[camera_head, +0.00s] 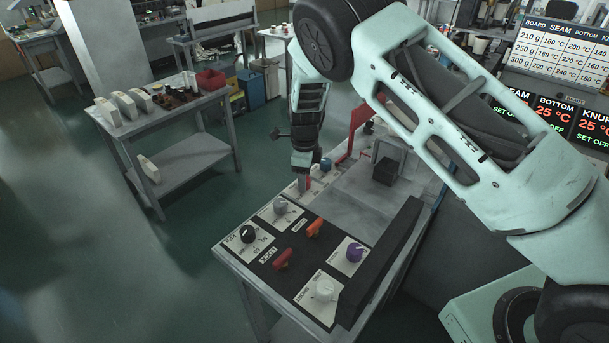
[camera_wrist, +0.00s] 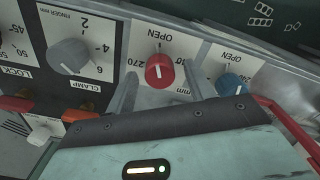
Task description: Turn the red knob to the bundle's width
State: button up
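The plate also shows 270 and mm; part of the scale is hidden by my finger. My gripper (camera_wrist: 159,82) is open, with one grey finger on each side of the knob. I cannot tell whether the fingers touch it. In the head view my gripper (camera_head: 305,160) points down over the panel's far end, and little of the red knob shows. I cannot tell which object is the bundle.
A grey knob (camera_wrist: 70,54) is left of the red one, a blue knob (camera_wrist: 231,85) right. The panel also holds a black knob (camera_head: 248,234), a purple knob (camera_head: 355,252) and levers. Several white blocks (camera_head: 125,106) stand on a side table.

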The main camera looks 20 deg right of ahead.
jog(key=c, duration=0.9)
jog(key=shift+o, duration=0.2)
